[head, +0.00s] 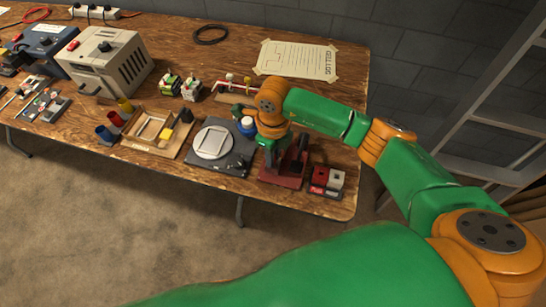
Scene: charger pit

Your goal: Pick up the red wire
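A thin red wire (38,13) lies in a loose loop at the table's far left corner. Red and white thin pieces (236,79) also rest on a small wooden stand near the middle; I cannot tell whether one is a wire. My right gripper (271,163) points down over a dark red base (281,180) with black upright parts at the front right of the table. Its fingers are small and blend with the dark parts, so I cannot tell whether they are open or hold anything. My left gripper is not in view.
A grey-black plate (235,160) with a light round-cornered piece (212,142) and a wooden tray (143,146) lie left of my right gripper. A red-and-white block (327,179) stands to its right. A beige box (105,60), black cable coil (211,34) and paper sheet (297,60) lie farther back.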

